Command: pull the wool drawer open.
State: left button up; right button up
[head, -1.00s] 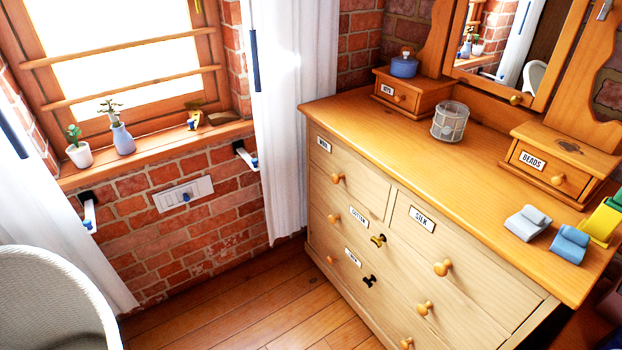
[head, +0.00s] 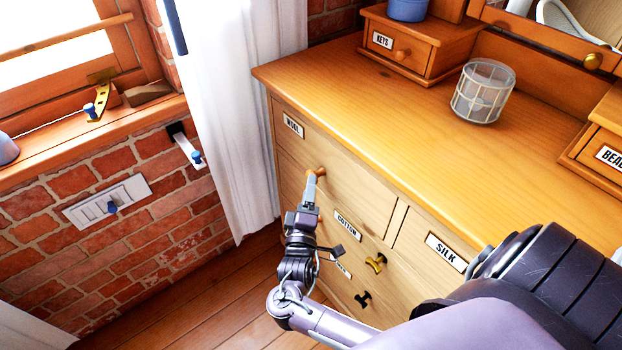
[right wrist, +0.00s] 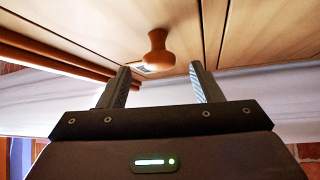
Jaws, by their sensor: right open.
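The wool drawer (head: 345,172) is the upper left drawer of the wooden dresser, with its WOOL label (head: 293,125) at its upper left. Its front looks flush with the dresser, so it appears shut. Its round wooden knob (head: 317,172) is partly hidden behind my right gripper (head: 312,186). In the right wrist view the knob (right wrist: 158,52) appears between the two open fingertips (right wrist: 160,75), with a gap on each side. No contact shows. My left gripper is not in view.
The cotton drawer has a dark brass knob (head: 376,263) just below right. The silk drawer (head: 440,255) is beside the wool one. A wire-mesh jar (head: 483,92) and a small keys drawer box (head: 420,45) stand on the top. A white curtain (head: 235,110) hangs left of the dresser.

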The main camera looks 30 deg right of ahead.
jog(key=shift+x, duration=2.25)
jog(key=shift+s, duration=0.1)
jog(key=shift+c, duration=0.3)
grip_shut()
